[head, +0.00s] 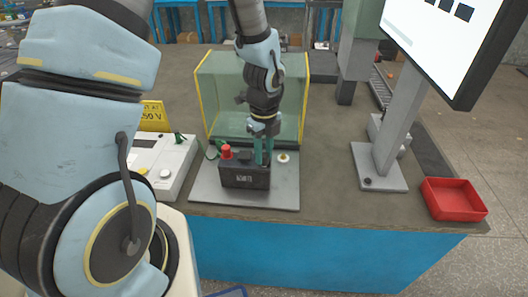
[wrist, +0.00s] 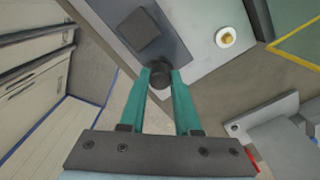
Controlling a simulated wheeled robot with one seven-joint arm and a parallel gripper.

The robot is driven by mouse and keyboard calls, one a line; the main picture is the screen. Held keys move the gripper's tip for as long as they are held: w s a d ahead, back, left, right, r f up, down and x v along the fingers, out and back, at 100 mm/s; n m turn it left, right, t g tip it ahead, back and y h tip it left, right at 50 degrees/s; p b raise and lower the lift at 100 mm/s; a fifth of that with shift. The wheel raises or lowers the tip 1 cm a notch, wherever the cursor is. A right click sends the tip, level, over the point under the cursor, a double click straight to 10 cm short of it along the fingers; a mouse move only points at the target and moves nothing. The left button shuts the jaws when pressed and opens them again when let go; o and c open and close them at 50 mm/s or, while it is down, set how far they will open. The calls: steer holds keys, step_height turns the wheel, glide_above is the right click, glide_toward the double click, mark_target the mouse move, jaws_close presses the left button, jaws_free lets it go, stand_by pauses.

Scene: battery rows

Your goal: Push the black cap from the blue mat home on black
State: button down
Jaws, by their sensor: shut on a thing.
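A black battery (head: 238,178) stands upright on a grey plate (head: 280,198), with a red cap (head: 226,152) on its left end. My gripper (head: 263,160) points down at the battery's right end. In the wrist view its teal fingers (wrist: 160,82) are shut on a small round black cap (wrist: 161,73). The cap is at the near edge of the battery's dark top (wrist: 172,42). The fingers hide the cap in the head view, and I cannot tell how far down it sits. No blue mat shows clearly.
A clear screen with yellow edges (head: 304,85) stands behind the battery. A white meter box (head: 160,165) is at left, and a brass knob on a white disc (head: 283,157) is right of my gripper. A monitor stand (head: 385,178) and red tray (head: 455,198) are farther right.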

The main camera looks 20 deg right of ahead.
steer(key=shift+f, duration=0.3)
stand_by(0.5)
steer(key=shift+c, duration=0.3)
jaws_free()
stand_by(0.4)
steer(key=shift+r+p, duration=3.05)
steer(key=shift+r, duration=0.45)
